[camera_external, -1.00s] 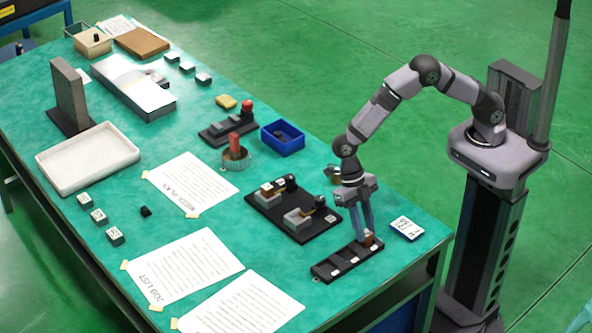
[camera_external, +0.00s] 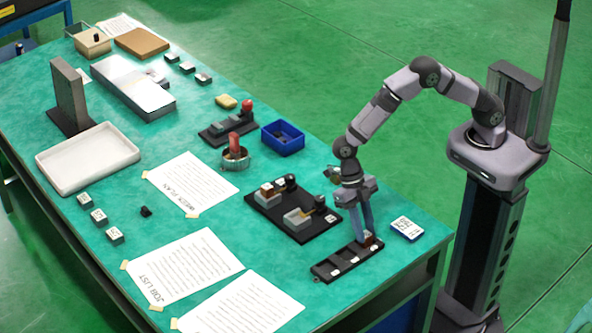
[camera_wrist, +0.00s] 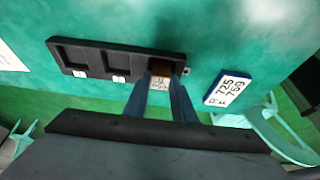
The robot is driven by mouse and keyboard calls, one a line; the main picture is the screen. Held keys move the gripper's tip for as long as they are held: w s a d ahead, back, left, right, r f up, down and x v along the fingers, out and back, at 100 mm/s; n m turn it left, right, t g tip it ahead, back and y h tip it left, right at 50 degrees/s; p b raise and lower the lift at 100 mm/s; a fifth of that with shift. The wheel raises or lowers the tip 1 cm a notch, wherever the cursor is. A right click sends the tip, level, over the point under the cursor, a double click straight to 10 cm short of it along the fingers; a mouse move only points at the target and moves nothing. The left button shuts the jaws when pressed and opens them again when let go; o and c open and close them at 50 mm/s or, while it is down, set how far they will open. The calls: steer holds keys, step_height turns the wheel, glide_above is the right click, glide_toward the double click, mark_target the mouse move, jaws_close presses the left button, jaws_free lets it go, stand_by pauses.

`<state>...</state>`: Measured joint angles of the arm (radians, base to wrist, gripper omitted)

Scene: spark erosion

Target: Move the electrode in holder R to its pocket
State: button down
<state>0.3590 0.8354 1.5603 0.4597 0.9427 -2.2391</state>
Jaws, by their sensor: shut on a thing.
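In the wrist view the electrode sits at the right-end pocket of the strip (camera_wrist: 72,45), between my fingertips (camera_wrist: 160,92). Its lower part is hidden, so I cannot tell how deep it sits. The other two pockets look empty. A black base with two holders (camera_external: 312,232) stands left of my gripper; which is R is too small to read.
A blue-edged label card (camera_external: 407,228) lies right of the strip and shows in the wrist view (camera_wrist: 228,90). A blue bin (camera_external: 283,138), printed sheets (camera_external: 190,265) and a white tray (camera_external: 88,160) stand farther off. The table edge is close on the right.

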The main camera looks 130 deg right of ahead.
steer(key=c, duration=1.4)
jaws_free()
steer(key=b+v, duration=0.2)
steer(key=v, duration=0.5)
steer(key=shift+r, duration=0.15)
